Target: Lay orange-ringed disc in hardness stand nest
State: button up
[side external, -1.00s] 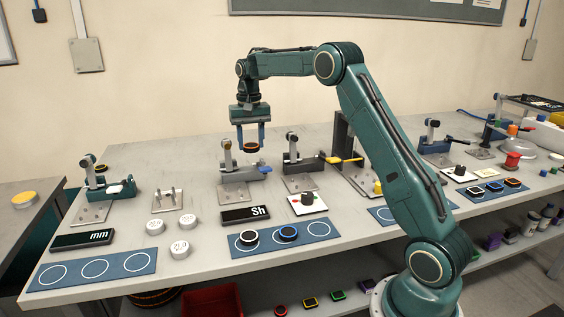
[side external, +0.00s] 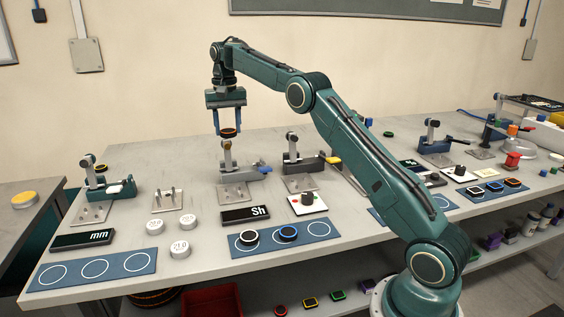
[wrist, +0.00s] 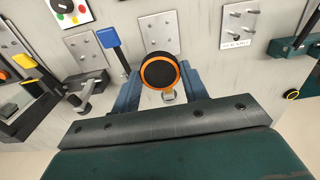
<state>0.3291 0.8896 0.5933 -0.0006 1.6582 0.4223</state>
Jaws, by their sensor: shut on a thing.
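The orange-ringed disc (side external: 229,133) is black with an orange rim. My gripper (side external: 228,130) is shut on it and holds it in the air, roughly level. In the side view it hangs just above the top of the hardness stand (side external: 228,172), behind the "Sh" display (side external: 252,214). In the wrist view the disc (wrist: 160,72) sits between the two blue fingers (wrist: 160,80). The stand's blue lever (wrist: 107,38) and pegged base plate (wrist: 158,32) show around the disc. I cannot make out the nest; the stand's head and the disc cover that area.
A similar stand (side external: 300,160) with a yellow-tipped lever is close on the right. A pegged plate (side external: 166,200) lies to the left. A blue mat (side external: 265,249) in front holds a white-ringed and a blue-ringed disc. The bench behind the hardness stand is largely clear.

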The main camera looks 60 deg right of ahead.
jog(key=shift+f, duration=0.1)
send_over(234, 194)
notch_tip(234, 194, down, 14)
jog(key=shift+a+f, duration=0.1)
dwell(0.5)
jog(key=shift+f, duration=0.1)
jog(key=shift+f, duration=2.75)
jog(key=o, duration=1)
jog(key=shift+f, duration=0.1)
